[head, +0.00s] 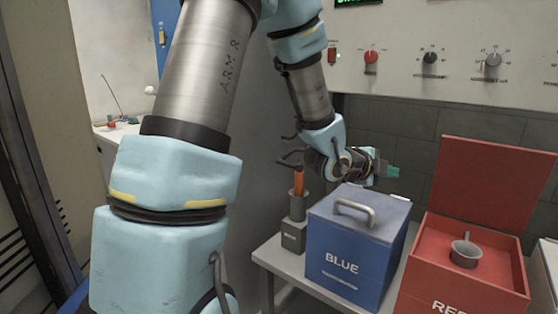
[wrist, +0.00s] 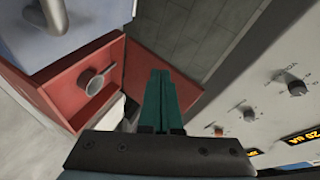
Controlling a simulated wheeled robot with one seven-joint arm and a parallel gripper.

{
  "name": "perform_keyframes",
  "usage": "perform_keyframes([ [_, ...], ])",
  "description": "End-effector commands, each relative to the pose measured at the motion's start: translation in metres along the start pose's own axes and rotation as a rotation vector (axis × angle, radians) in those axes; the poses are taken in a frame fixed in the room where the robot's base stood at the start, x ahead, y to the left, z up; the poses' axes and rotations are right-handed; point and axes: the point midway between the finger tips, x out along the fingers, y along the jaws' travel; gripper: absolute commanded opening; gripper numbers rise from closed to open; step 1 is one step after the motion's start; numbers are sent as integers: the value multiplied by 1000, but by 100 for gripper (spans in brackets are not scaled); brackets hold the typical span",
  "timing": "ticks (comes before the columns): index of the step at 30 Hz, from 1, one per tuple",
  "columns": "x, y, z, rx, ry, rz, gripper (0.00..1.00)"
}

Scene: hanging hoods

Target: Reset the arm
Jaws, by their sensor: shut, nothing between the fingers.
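My gripper (head: 391,171) is in the air above and just behind the blue box in the head view, pointing right. In the wrist view its green fingers (wrist: 158,101) are together and hold nothing. My arm reaches down to it from the top of the head view. The blue box (head: 347,262), lettered BLUE, is closed, with a grey handle on its lid. The red box (head: 459,285) stands to its right with its lid (head: 487,183) raised. A small grey cup with a handle (head: 465,252) sits in the red box and also shows in the wrist view (wrist: 95,83).
A grey holder (head: 295,233) with an orange-handled item (head: 298,182) stands left of the blue box on the table (head: 272,252). A control panel with red and black knobs (head: 430,58) is on the wall behind. A dark tiled wall is below it.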

Motion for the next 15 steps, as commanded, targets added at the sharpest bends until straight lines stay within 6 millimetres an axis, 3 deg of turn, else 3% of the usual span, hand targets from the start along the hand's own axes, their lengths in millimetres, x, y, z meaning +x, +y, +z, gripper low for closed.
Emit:
perform_keyframes([
  [1,-22,-3,32,-118,-117,52,0],
  [3,-52,6,72,-307,-279,113,0],
  [7,-125,29,129,-695,-589,178,0],
  [11,-208,57,155,-1117,-893,183,0],
  [15,-281,84,149,-1520,-1158,148,0],
])
